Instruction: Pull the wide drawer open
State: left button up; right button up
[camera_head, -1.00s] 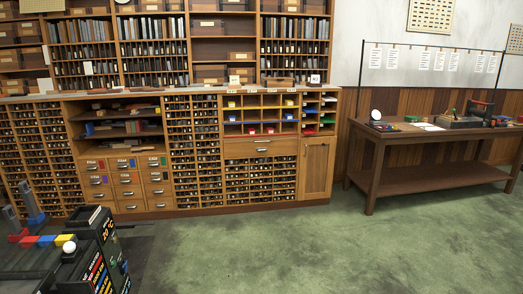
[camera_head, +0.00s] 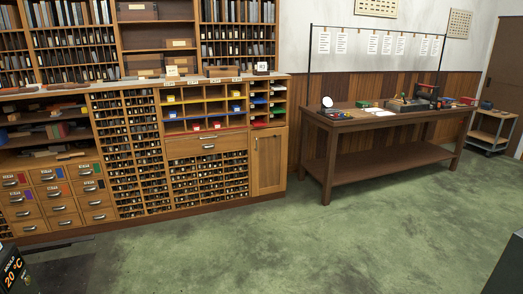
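The wide drawer (camera_head: 185,149) is a plain wooden front with one metal handle at its middle. It sits in the long wooden cabinet, below the yellow, blue and red compartments (camera_head: 205,104) and above a grid of small type slots (camera_head: 207,178). Its front looks flush with the cabinet, so it appears closed. Neither of my grippers shows in this view, so nothing of mine is seen at the drawer.
Small labelled drawers (camera_head: 59,205) are at the left and a cupboard door (camera_head: 268,161) is right of the slots. A workbench (camera_head: 375,125) and a cart (camera_head: 492,130) stand further right. The green floor (camera_head: 300,240) ahead is clear. A dark object (camera_head: 503,268) edges in bottom right.

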aim_at(179, 149)
jog(key=i, duration=2.45)
